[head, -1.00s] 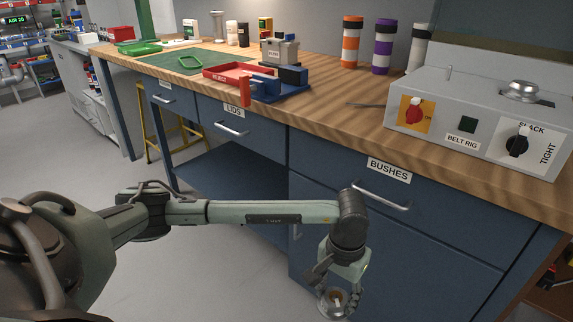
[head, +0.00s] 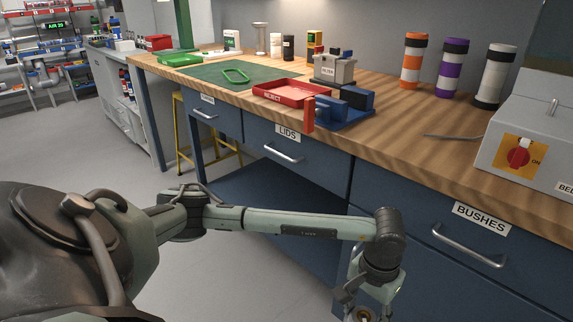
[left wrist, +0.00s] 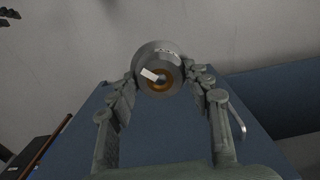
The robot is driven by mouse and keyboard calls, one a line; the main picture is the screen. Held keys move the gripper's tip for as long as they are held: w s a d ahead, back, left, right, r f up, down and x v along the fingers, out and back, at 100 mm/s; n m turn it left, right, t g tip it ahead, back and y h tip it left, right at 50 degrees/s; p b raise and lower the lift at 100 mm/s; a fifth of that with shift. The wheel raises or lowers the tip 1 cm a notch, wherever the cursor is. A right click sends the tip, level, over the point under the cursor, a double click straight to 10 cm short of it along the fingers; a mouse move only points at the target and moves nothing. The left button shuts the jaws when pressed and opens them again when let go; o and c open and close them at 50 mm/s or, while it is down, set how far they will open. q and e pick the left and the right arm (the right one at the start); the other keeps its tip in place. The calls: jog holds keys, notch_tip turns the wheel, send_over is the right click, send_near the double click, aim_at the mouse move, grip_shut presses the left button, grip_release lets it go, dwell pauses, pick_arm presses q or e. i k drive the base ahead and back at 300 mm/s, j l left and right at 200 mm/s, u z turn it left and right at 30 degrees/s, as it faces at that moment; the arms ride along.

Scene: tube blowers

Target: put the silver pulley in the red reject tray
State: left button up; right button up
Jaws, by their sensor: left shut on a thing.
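The red reject tray (head: 290,93), labelled REJECT, sits on the wooden bench near its front edge. My left gripper (head: 366,303) is low in front of the blue drawers, below bench height and right of the tray in the head view. It is cut by the bottom edge there. In the left wrist view my left gripper (left wrist: 162,88) is shut on the silver pulley (left wrist: 158,52), a round metal piece with a copper-coloured bore and a small white mark. The fingers grip it from both sides. My right gripper is not in view.
A blue fixture with a red upright piece (head: 309,114) stands right beside the tray. A grey box (head: 334,69) is behind it. A green mat (head: 215,75) lies left. The belt rig (head: 530,140) is at right. The bench overhangs the drawers and their handles (head: 283,153).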

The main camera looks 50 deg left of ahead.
aim_at(291, 94)
jog(key=j+z, duration=0.1)
jog(key=j, duration=0.65)
jog(key=j+z, duration=0.1)
jog(key=j, duration=0.65)
jog(key=k+j+z, duration=0.1)
jog(key=j, duration=0.7)
jog(key=j+z, duration=0.1)
jog(key=j, duration=0.65)
jog(key=k+j, duration=0.15)
jog(key=j, duration=0.55)
jog(key=j+z, duration=0.05)
